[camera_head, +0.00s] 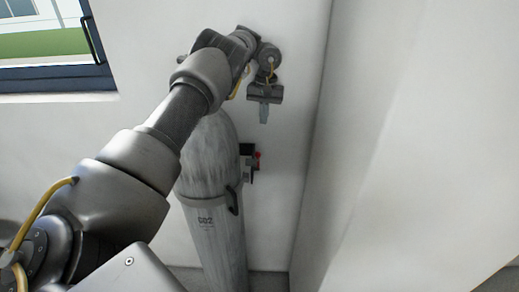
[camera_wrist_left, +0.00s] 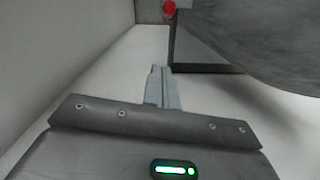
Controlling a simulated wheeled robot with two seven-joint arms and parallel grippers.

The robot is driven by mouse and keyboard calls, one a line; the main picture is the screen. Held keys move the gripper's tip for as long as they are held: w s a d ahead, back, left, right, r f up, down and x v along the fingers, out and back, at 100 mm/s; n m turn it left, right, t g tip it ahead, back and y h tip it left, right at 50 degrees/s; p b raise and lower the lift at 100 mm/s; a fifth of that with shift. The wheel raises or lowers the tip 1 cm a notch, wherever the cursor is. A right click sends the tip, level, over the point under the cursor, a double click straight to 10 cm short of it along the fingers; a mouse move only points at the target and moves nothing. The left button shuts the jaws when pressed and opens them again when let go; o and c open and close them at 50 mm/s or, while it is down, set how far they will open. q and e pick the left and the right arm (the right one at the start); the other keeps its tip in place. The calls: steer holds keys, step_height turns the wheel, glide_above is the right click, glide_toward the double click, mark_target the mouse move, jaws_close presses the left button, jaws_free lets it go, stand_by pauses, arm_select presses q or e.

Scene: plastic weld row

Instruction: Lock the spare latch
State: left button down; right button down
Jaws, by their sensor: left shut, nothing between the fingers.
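The latch (camera_head: 248,163) is a small dark and grey box with a red knob (camera_head: 258,157). It is at the wall, right of the grey cylinder. My left gripper (camera_head: 264,116) points down above it, apart from it, with its fingers shut and empty. In the left wrist view the shut fingers (camera_wrist_left: 160,78) lie below the dark box (camera_wrist_left: 198,52), and the red knob (camera_wrist_left: 169,8) shows at the top edge. I cannot tell the latch's exact position from these views. My right gripper is out of view.
A tall grey gas cylinder (camera_head: 213,215) with a strap and handle stands against the wall, left of the latch and partly behind my left arm. It also fills the upper right of the wrist view (camera_wrist_left: 260,35). A white wall corner (camera_head: 318,150) lies close on the right. A window (camera_head: 55,55) is at upper left.

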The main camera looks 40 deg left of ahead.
mark_target(258, 161)
arm_select(q)
steer(key=s+d+f, duration=0.1)
steer(key=s+f, duration=0.3)
steer(key=f, duration=0.6)
steer(key=shift+d, duration=0.35)
steer(key=shift+f, duration=0.2)
